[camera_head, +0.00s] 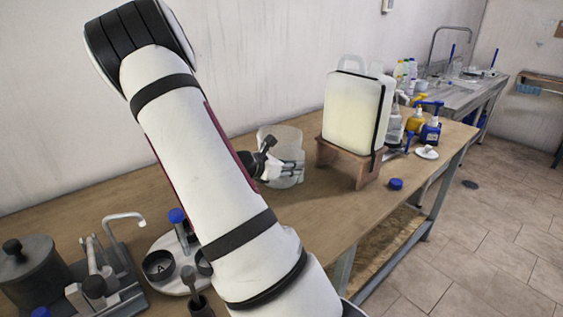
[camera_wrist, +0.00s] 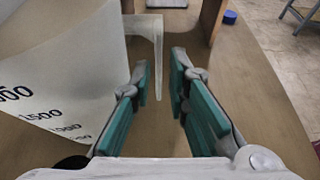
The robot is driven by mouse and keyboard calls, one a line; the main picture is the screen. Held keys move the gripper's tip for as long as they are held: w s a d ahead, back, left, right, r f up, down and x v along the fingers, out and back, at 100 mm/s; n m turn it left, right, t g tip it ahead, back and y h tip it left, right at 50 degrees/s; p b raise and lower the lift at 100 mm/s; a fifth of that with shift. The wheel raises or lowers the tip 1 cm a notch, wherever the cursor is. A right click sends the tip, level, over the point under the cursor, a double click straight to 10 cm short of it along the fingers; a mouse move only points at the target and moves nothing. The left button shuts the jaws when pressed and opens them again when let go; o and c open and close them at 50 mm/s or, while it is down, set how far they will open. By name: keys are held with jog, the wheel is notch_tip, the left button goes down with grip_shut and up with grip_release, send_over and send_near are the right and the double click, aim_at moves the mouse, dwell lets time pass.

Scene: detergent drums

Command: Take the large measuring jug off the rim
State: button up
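The large measuring jug (camera_head: 281,135) is a translucent, wide vessel that appears to stand on the wooden table, left of the drum stand. In the wrist view the jug (camera_wrist: 65,75) fills the left side, with dark volume marks such as 1500. Its pale handle (camera_wrist: 159,68) reaches out to the right and bends down. My gripper (camera_wrist: 160,72) is open, with teal pads on either side of the handle's hanging part; I cannot tell whether they touch it. In the head view my gripper (camera_head: 298,170) is beside the jug, and my arm hides part of the scene.
A filled drum (camera_head: 355,112) sits on a wooden stand (camera_head: 345,160) to the right of the jug. A blue cap (camera_head: 396,184) lies in front of it. Bottles with pumps (camera_head: 430,130) stand beyond. A round white base (camera_head: 165,262) and metal equipment (camera_head: 105,275) occupy the near left.

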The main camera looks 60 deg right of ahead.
jog(key=x, duration=0.4)
jog(key=shift+w+d, duration=0.1)
grip_shut()
jog(key=shift+r, duration=0.15)
